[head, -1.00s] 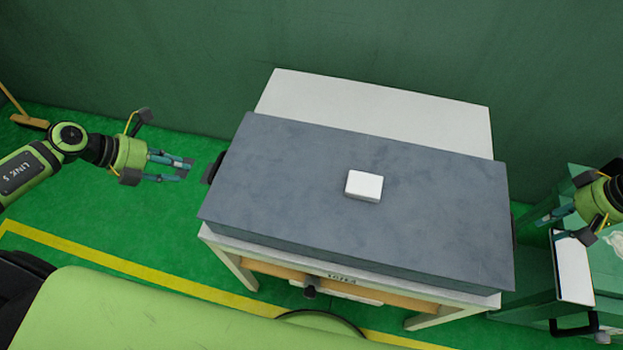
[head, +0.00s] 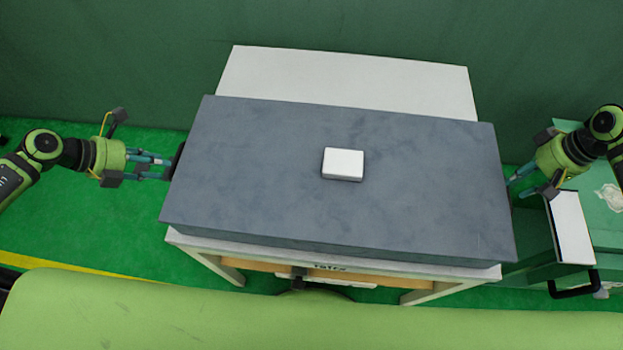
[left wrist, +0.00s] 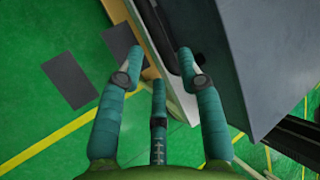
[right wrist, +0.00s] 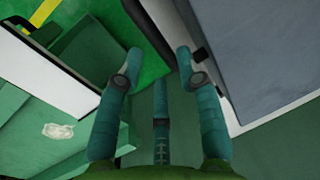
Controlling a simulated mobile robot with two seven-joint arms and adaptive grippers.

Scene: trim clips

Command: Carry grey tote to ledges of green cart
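The grey tote (head: 260,170) is a wide, flat-topped box lying on a white table (head: 350,82). A small white block (head: 343,161) lies on its top. A dark handle (head: 178,160) shows on its left end. My left gripper (head: 168,166) is beside that handle. In the left wrist view its fingers (left wrist: 163,62) are spread, with the dark handle and tote side just beyond. My right gripper (head: 528,183) is at the tote's right end. In the right wrist view its fingers (right wrist: 158,62) are spread, close to a small black part (right wrist: 201,55) on the tote's side. The right-end handle is mostly hidden.
A green cart-like unit (head: 605,235) stands at the right, with a white panel (head: 571,228) and a black handle bar (head: 573,291). My right arm hangs over it. A dark green wall is behind the table. Green floor (head: 100,220) is open at the left.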

